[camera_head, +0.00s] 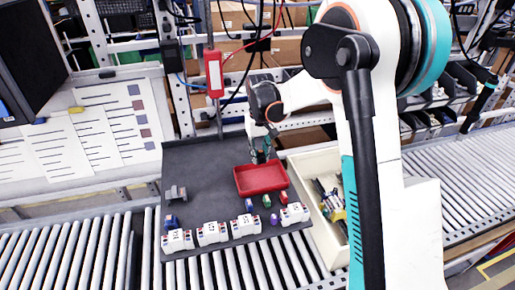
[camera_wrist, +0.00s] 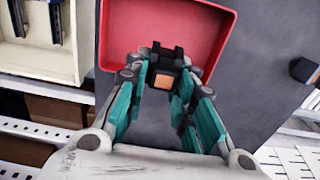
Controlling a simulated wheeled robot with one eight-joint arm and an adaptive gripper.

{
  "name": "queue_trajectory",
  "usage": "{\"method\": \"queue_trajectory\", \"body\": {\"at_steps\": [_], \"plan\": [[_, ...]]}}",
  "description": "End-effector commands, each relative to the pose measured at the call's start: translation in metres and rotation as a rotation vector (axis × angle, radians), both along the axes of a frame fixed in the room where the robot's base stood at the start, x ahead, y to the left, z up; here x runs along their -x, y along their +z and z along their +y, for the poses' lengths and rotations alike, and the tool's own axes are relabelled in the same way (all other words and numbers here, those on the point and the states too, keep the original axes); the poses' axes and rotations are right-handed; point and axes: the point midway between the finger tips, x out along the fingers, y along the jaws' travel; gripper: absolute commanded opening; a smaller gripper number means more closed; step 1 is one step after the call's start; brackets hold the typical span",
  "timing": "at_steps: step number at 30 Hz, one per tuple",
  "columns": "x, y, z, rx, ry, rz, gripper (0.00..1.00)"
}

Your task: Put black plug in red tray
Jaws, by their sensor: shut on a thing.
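The black plug (camera_wrist: 167,60), with an orange face, is held between the fingertips of my gripper (camera_wrist: 165,75) in the wrist view. The gripper is shut on it. The plug overlaps the near edge of the red tray (camera_wrist: 226,22) in that view; I cannot tell its height above the tray. In the head view my gripper (camera_head: 262,153) points down just behind the far rim of the red tray (camera_head: 262,192). The plug is too small and dark to make out clearly there. The tray's visible floor looks empty.
The tray sits on a dark grey mat (camera_head: 205,160). Several white connector blocks (camera_head: 212,233) and small coloured plugs stand along its front, and a grey part (camera_head: 176,193) at left. A cream bin (camera_head: 306,165) with tools is at right. The mat's back left is clear.

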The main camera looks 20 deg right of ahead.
Motion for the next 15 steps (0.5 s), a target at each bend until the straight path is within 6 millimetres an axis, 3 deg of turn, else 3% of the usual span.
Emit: {"method": "queue_trajectory", "body": {"at_steps": [15], "plan": [[0.0,-0.057,0.0,0.0,0.0,0.0,0.05]]}}
